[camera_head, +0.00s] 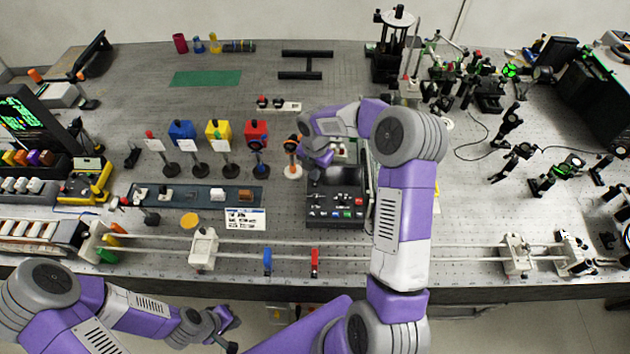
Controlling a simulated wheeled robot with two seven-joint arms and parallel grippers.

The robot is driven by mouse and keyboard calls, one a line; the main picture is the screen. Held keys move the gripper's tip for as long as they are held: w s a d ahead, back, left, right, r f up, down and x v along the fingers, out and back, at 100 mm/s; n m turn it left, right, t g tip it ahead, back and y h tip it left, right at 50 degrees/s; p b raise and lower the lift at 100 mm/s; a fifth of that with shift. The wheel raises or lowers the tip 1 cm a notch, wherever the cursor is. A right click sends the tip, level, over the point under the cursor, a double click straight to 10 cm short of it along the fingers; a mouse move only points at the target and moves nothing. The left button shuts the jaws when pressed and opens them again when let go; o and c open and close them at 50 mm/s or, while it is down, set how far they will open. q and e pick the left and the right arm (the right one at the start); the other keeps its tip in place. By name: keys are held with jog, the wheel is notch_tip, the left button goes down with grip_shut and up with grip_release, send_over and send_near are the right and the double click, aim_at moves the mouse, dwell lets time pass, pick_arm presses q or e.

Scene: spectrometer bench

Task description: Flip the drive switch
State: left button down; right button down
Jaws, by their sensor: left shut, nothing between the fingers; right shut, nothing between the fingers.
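A black control box (337,217) stands at the middle of the bench, with small knobs, toggles and coloured buttons on its front panel. I cannot tell which of these small controls is the drive switch. My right gripper (318,157) is shut and empty above the back part of the box, behind the panel; my wrist and forearm hide part of it. I cannot tell whether its fingertips touch anything. My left gripper (230,335) is shut and empty, low in front of the bench's near edge, well away from the box.
A long rail (400,259) runs along the bench front, with blue (267,261) and red (314,262) sliders. Coloured blocks on stands, including a yellow one (218,130), are left of the box. Optics mounts (485,92) crowd the right rear. The bench's back left is mostly clear.

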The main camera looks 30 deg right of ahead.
jog(key=shift+f, duration=0.15)
jog(key=shift+s, duration=0.1)
notch_tip(320, 180, up, 7)
jog(key=p, duration=0.5)
jog(key=shift+p, duration=0.4)
